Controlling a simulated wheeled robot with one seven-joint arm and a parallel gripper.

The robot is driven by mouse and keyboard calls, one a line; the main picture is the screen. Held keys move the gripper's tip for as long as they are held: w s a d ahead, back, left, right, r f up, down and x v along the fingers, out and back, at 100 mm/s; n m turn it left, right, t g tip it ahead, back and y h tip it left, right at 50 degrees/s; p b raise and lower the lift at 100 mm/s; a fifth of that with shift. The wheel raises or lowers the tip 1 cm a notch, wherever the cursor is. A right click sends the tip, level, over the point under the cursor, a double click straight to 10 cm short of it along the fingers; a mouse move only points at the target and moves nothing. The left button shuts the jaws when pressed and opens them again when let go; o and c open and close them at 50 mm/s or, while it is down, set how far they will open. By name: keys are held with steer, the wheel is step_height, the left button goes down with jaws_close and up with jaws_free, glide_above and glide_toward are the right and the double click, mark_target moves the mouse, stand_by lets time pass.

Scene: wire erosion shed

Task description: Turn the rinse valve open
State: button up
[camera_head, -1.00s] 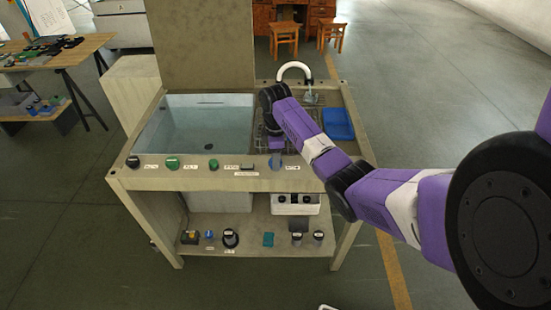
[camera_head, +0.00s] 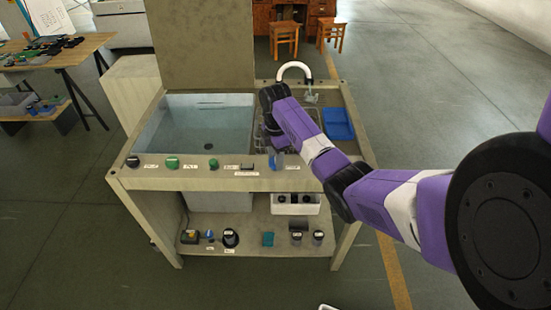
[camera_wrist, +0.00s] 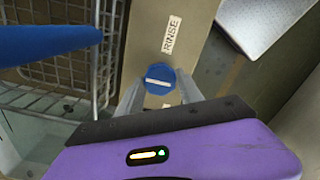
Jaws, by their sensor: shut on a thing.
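The rinse valve is a round blue knob (camera_wrist: 160,79) with a white line across its top, on the beige front rail of the wash bench. In the wrist view a white RINSE label (camera_wrist: 171,35) is beside it, and the white line lies nearly level in the picture. My gripper (camera_wrist: 158,92) has its two grey fingers on either side of the knob and is shut on it. In the head view my gripper (camera_head: 277,162) is at the bench's front rail, and the knob is mostly hidden there by the fingers.
A grey basin (camera_head: 205,125) fills the bench's left part. Black and green knobs (camera_head: 172,162) line the rail to the left. A wire basket (camera_wrist: 68,72) and a blue bar (camera_wrist: 50,44) are near my gripper. A blue tray (camera_head: 338,124) lies right of my arm.

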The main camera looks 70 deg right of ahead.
steer(key=shift+w+r, duration=0.1)
steer(key=o, duration=1.4)
step_height(320, 180, up, 8)
steer(key=shift+f+b, duration=0.1)
steer(key=shift+b, duration=0.65)
